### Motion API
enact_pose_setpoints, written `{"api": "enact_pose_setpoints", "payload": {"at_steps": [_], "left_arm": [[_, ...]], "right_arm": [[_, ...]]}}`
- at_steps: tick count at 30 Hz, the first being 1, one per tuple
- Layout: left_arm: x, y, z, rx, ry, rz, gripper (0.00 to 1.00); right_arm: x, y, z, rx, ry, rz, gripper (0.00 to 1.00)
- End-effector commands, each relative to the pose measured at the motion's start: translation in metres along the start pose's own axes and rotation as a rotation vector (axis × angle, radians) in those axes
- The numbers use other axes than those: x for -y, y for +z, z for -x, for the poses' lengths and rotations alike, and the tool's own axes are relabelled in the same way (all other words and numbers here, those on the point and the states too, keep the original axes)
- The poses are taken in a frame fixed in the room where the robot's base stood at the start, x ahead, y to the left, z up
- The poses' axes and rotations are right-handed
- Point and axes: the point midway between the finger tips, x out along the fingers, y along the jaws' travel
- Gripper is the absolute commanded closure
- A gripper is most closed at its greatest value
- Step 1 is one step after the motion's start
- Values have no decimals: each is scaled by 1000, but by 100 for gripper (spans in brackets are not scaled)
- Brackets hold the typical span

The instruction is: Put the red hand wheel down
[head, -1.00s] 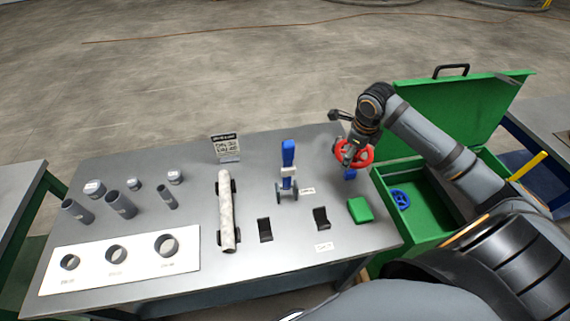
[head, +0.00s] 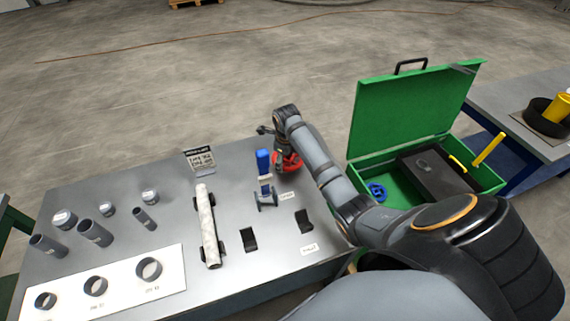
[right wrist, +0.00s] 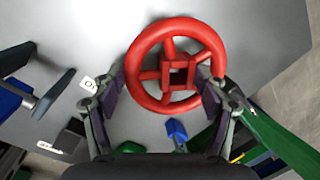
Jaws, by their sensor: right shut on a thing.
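The red hand wheel (head: 288,165) is in my right gripper (head: 285,150), over the back right of the grey bench, just right of a blue-topped stand. In the right wrist view the wheel (right wrist: 137,62) shows its ring, spokes and square hub. The two fingers of the right gripper (right wrist: 165,95) close on the near part of its rim from both sides. My forearm hides part of the wheel in the head view. I cannot tell whether the wheel touches the bench. My left gripper is not in view.
The blue-topped stand (head: 263,163) is close to the wheel. Two black holders (head: 249,240) and a pale roller (head: 209,225) sit nearer. An open green case (head: 405,115) with a blue wheel (head: 377,191) stands at right. Pipe pieces (head: 95,232) are at left.

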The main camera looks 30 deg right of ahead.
Motion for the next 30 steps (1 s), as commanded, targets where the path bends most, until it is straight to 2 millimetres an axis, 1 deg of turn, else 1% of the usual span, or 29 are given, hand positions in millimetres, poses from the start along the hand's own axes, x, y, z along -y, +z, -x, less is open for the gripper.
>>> {"api": "enact_pose_setpoints", "payload": {"at_steps": [3, 6, 16, 17, 18, 21, 30], "left_arm": [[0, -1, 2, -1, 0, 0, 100], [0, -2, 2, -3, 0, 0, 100], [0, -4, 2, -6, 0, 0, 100], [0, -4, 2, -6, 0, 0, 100], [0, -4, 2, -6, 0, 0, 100], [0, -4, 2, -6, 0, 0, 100], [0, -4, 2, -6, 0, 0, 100]], "right_arm": [[-4, -2, -20, -2, 3, -1, 71], [-5, -3, -28, 0, 1, -1, 71], [-5, -3, -31, 0, 1, -1, 71], [-5, -4, -32, -1, 2, -1, 24], [-5, -4, -32, -1, 2, -1, 19], [-5, -4, -32, -1, 2, -1, 5], [-5, -4, -32, 0, 2, -1, 4]]}}
